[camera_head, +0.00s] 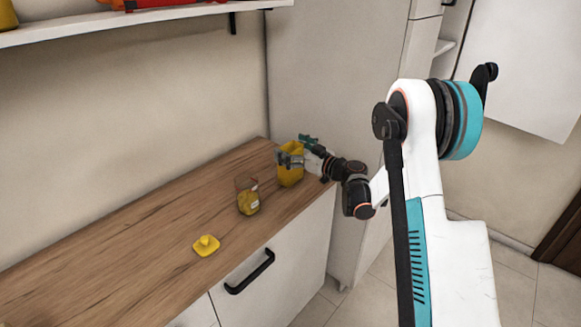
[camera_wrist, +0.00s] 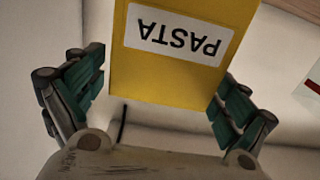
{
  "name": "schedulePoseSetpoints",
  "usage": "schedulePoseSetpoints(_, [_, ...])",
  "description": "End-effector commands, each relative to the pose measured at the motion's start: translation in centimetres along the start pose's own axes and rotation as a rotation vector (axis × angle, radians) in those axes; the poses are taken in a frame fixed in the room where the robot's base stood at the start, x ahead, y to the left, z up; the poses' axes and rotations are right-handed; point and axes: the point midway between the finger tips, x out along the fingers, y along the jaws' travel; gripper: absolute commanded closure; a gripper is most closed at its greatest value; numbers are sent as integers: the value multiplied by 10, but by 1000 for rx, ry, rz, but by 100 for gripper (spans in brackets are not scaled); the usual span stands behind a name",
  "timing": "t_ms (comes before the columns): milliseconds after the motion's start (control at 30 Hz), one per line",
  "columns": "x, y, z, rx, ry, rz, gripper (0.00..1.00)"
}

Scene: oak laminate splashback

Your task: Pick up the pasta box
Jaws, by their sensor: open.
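The pasta box (camera_head: 291,175) is a yellow container standing near the right end of the wooden counter. In the wrist view the yellow box (camera_wrist: 160,75) fills the upper middle, with a white label reading PASTA upside down. My gripper (camera_head: 297,151) is at the box in the head view. In the wrist view my gripper (camera_wrist: 155,95) has its two green-padded fingers spread, one on each side of the box's near part. I cannot tell whether either finger touches the box. The gripper hides part of the box's upper portion in the head view.
A glass jar (camera_head: 248,196) with yellow contents stands left of the box on the wooden counter (camera_head: 130,240). A yellow lid with a knob (camera_head: 206,245) lies nearer the front. A shelf (camera_head: 130,17) is on the wall above. The counter's left part is clear.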

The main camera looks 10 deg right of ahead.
Motion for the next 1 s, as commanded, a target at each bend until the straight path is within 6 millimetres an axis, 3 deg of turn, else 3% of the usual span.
schedulePoseSetpoints(67, [0,0,-1,0,0,0,6])
schedulePoseSetpoints(100, [0,0,-1,0,0,0,10])
schedulePoseSetpoints(300, [-1,0,0,0,0,0,56])
schedulePoseSetpoints(400, [-1,0,0,0,0,0,73])
schedulePoseSetpoints(767, [-1,0,-6,0,0,0,73])
schedulePoseSetpoints(1000, [-1,0,-38,0,0,0,73])
